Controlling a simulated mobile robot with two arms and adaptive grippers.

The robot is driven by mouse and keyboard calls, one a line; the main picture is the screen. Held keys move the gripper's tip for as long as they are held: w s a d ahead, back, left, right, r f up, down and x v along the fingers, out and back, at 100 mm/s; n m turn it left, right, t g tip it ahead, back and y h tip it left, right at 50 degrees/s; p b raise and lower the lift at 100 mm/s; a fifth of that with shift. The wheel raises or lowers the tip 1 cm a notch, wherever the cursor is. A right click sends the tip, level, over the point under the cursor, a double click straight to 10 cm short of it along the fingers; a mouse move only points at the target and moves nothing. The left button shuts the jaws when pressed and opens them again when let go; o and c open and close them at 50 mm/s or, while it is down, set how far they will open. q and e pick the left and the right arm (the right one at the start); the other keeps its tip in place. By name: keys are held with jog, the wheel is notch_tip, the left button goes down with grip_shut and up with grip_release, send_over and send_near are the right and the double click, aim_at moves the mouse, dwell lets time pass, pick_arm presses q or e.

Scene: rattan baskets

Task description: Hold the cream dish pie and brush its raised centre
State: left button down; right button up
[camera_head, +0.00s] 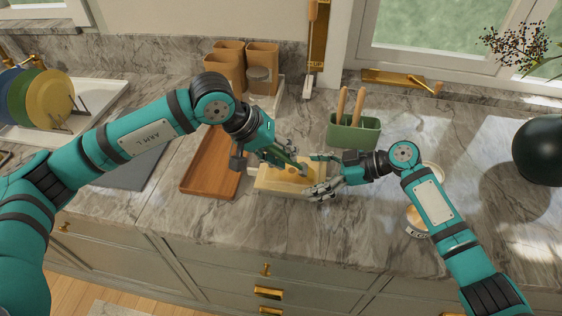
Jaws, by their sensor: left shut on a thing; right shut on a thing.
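The cream dish pie (268,183) sits on the counter in the centre of the head view, a pale rectangular shape with a yellow-brown top. My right gripper (322,177) comes in from the right and is shut on its right side. My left gripper (288,162) is above the pie, shut on a slim thing that looks like the brush and points down to the right. The brush is mostly hidden by the gripper. Whether its tip touches the raised centre, which is partly covered by my fingers, I cannot tell.
A reddish wooden board (207,170) lies left of the pie. A green holder (352,132) with wooden handles stands behind. A round dish (416,218) is partly behind my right arm. Brown containers (226,68) stand at the back. A dark vase (540,150) is far right.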

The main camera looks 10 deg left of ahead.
pick_arm(q)
jog(key=w, duration=0.4)
jog(key=shift+f, duration=0.1)
dwell(0.3)
notch_tip(320, 180, up, 6)
dwell(0.7)
notch_tip(320, 180, up, 3)
jog(key=shift+r, duration=0.1)
dwell(0.5)
dwell(0.6)
